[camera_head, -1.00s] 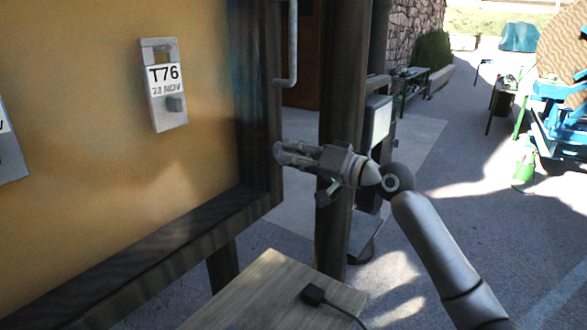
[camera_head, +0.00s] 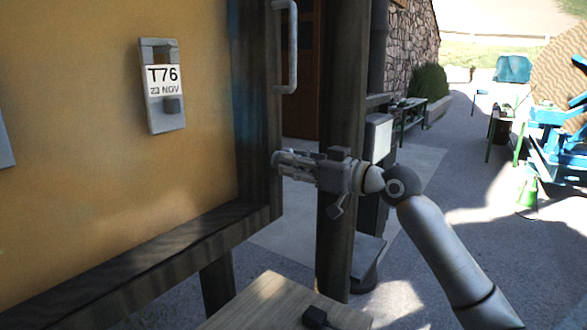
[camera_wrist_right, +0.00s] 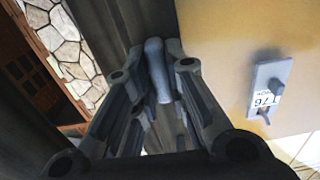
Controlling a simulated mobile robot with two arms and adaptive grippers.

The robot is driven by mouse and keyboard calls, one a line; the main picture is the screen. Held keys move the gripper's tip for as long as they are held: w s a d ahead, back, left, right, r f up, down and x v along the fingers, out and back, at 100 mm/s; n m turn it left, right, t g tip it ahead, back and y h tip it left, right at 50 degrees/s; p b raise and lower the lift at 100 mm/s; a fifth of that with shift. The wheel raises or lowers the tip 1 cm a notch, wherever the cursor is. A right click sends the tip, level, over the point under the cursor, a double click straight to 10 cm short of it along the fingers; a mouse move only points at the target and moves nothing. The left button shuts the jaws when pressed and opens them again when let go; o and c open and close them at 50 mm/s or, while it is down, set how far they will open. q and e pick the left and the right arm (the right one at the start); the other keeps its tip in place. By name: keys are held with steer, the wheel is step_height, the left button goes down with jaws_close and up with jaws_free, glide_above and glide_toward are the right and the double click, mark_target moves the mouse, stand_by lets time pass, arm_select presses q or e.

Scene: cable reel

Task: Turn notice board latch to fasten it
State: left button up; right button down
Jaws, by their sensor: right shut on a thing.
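The notice board (camera_head: 100,190) is a yellow panel in a dark wooden frame (camera_head: 258,130), at the left of the head view. My right gripper (camera_head: 283,163) is at the frame's right edge, below a metal handle. In the right wrist view its fingers (camera_wrist_right: 155,90) close on a grey, rounded, elongated piece (camera_wrist_right: 156,65), which appears to be the latch. The piece points along between the fingers; its mounting is mostly hidden. In the head view the fingers hide the latch. My left gripper is not in view.
The metal handle (camera_head: 291,45) stands on the frame above my gripper. A grey holder with a T76 card (camera_head: 162,85) hangs on the board. A dark post (camera_head: 340,240) is behind my arm. A wooden tabletop (camera_head: 265,305) lies below.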

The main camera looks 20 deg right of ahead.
steer(key=shift+n, duration=0.3)
steer(key=c, duration=1.4)
jaws_free()
steer(key=shift+c, duration=0.2)
steer(key=v, duration=1.2)
